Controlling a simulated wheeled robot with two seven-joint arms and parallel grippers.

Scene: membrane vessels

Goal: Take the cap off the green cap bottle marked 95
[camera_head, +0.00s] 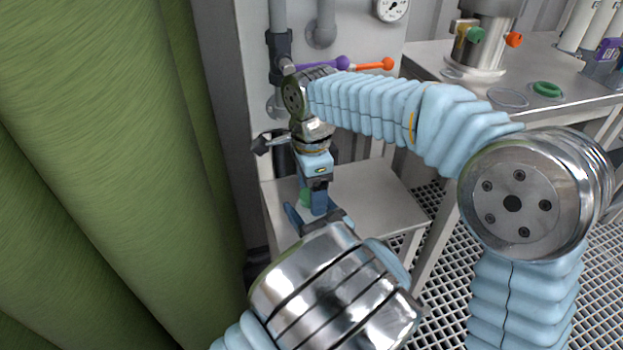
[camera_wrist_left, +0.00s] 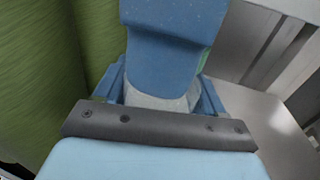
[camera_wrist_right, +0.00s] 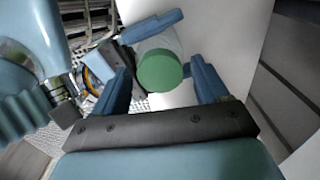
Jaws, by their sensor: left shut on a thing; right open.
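The bottle's green cap (camera_wrist_right: 165,71) faces the camera in the right wrist view, on a pale translucent body (camera_wrist_right: 158,45). The body (camera_wrist_left: 155,101) also shows in the left wrist view, between the fingers of my left gripper (camera_wrist_left: 160,92), which is shut on it. My right gripper (camera_wrist_right: 163,80) is open, with one finger on each side of the cap and gaps between. In the head view a bit of green cap (camera_head: 305,197) shows beside my right gripper (camera_head: 315,190), which points down above my left gripper (camera_head: 318,218). The marking 95 is not readable.
A low grey table (camera_head: 380,197) lies beside the grippers. Large green rolls (camera_head: 100,170) stand close on the left. A panel with pipes, a purple lever (camera_head: 322,64) and a gauge (camera_head: 391,8) is behind.

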